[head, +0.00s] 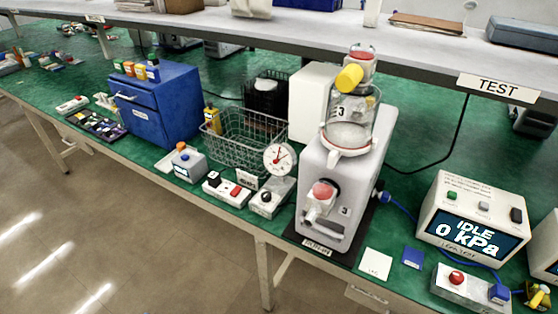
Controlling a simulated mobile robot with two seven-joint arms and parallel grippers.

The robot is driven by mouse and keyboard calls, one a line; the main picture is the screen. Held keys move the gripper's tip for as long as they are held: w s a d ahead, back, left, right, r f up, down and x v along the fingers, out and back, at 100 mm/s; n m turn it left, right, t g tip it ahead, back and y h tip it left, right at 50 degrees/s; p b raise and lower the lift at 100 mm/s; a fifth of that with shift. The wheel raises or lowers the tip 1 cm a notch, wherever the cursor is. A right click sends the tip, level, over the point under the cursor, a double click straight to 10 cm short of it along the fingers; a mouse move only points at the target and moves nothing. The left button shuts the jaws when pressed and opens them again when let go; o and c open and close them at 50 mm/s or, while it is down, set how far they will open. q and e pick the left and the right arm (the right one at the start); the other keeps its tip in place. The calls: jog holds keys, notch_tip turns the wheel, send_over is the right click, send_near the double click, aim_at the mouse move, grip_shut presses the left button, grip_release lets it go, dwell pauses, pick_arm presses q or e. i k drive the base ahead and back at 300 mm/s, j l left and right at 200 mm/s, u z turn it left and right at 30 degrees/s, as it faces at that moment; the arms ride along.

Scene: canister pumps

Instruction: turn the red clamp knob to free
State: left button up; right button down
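A white pump (338,170) marked 3 stands at the front edge of the green bench, right of centre. A clear canister (352,112) marked 3 sits on top of it. A round red knob (322,190) is on the pump's front face, with a pale lever-like part below it. Another red part (361,52) tops the canister's lid, beside a yellow cylinder (349,77). I cannot tell for sure which red part is the clamp knob, or its setting. Neither of my grippers is in view.
A display box (475,220) reading IDLE 0 kPa stands to the right, with a red-button box (460,282) before it. A dial gauge (280,158), switch boxes (228,188) and a wire basket (245,135) crowd the left. A shelf (420,50) overhangs behind.

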aim_at(456, 277)
jog(key=z, duration=1.7)
